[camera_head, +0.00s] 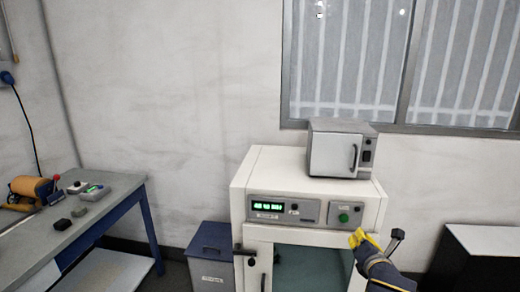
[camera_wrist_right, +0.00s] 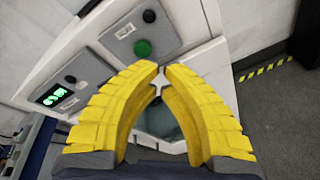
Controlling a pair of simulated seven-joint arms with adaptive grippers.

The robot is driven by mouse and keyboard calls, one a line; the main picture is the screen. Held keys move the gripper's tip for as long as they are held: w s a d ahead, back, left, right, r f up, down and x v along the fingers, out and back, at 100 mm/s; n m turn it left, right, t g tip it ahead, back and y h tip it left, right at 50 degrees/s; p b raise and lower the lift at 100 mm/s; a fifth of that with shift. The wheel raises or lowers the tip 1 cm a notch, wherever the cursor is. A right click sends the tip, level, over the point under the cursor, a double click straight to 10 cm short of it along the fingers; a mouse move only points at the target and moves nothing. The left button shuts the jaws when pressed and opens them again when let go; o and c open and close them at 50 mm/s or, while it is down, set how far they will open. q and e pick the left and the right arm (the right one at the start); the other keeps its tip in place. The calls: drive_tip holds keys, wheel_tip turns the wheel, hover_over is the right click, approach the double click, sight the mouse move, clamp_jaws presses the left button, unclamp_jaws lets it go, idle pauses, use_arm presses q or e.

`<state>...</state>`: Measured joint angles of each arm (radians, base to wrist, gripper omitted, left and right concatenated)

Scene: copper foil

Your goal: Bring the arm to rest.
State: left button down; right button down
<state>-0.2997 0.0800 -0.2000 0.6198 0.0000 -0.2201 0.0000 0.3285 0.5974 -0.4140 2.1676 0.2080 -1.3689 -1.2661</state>
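My right gripper (camera_head: 358,238) has yellow fingers and comes in from the lower right in the head view. It is in front of the white cabinet, near the cabinet's green button (camera_head: 344,218). In the right wrist view its two fingertips (camera_wrist_right: 161,72) come together with only a sliver between them, and nothing is held. The green button (camera_wrist_right: 142,48) shows just beyond the tips there; whether they touch the panel is unclear. My left gripper is not in view.
The white cabinet (camera_head: 240,200) has a lit green display and a glass door. A small grey oven (camera_head: 333,153) stands on top. A blue bin (camera_head: 212,250) is beside it. A workbench (camera_head: 75,230) at left holds a copper-coloured roll (camera_head: 33,188). A dark-sided cabinet (camera_head: 490,245) is at right.

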drive_tip(key=s+f+m+g+h, duration=0.1)
drive_tip(key=s+f+m+g, duration=0.2)
drive_tip(key=s+f+m, duration=0.7)
drive_tip(key=s+f+m+g+h, duration=0.1)
drive_tip(key=s+f+m+g, duration=0.15)
drive_tip(key=s+f, duration=0.75)
drive_tip(key=s+f+m+g, duration=0.25)
drive_tip(key=s+m, duration=0.45)
drive_tip(key=s, duration=0.9)
drive_tip(key=s+a+f+g+y, duration=0.1)
drive_tip(key=a+f, duration=0.2)
drive_tip(key=f, duration=1.3)
drive_tip(key=s+a+f+g+y, duration=0.1)
drive_tip(key=s+a+f+y, duration=0.15)
drive_tip(key=f, duration=1.25)
drive_tip(key=s+f+m+g, duration=0.3)
drive_tip(key=s+f, duration=1.8)
drive_tip(key=shift+f+g+y, duration=0.3)
drive_tip(key=shift+y, duration=0.05)
drive_tip(key=shift+s+a+m, duration=0.1)
drive_tip(key=shift+a+m, duration=0.05)
drive_tip(key=shift+m, duration=0.1)
